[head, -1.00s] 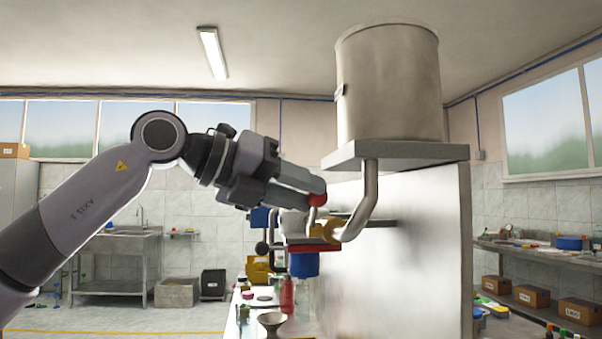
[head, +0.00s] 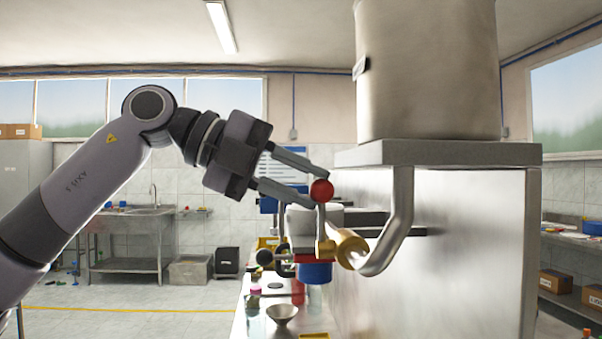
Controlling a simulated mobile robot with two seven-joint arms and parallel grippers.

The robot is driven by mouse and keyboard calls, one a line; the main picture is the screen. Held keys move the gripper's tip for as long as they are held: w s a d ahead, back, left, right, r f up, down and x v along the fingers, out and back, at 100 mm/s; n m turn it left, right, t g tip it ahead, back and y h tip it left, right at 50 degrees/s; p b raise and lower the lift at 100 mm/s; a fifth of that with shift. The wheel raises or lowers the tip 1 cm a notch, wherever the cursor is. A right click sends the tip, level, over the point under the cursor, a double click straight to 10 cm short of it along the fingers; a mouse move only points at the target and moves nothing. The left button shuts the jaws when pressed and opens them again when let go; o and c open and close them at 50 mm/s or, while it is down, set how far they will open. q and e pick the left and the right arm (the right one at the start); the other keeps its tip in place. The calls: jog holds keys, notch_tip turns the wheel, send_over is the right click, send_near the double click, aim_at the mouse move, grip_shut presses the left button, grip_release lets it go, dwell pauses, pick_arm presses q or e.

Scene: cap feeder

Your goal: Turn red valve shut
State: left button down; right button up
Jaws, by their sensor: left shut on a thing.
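The red valve shows as a round red knob (head: 321,190) on a thin, upright metal lever, which rises from a brass fitting (head: 348,250) on the bent steel pipe. My left gripper (head: 317,187) comes in from the left with its two fingers around the lever at the red knob, shut on it. The knob sits at the fingertips. The pipe (head: 402,215) comes down from under the big steel tank (head: 427,75). My right gripper is not in view.
A metal panel (head: 470,260) stands close on the right. A bench below holds a small metal funnel (head: 282,314). Open floor lies to the left.

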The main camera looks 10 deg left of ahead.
pick_arm(q)
jog(key=shift+d+f, duration=0.1)
jog(key=shift+f, duration=0.35)
jog(key=c, duration=0.9)
grip_release()
jog(key=shift+c, duration=0.2)
jog(key=shift+o, duration=1)
jog(key=shift+w+d+r, duration=0.1)
jog(key=shift+w, duration=0.1)
jog(key=v, duration=0.7)
jog(key=shift+a, duration=0.25)
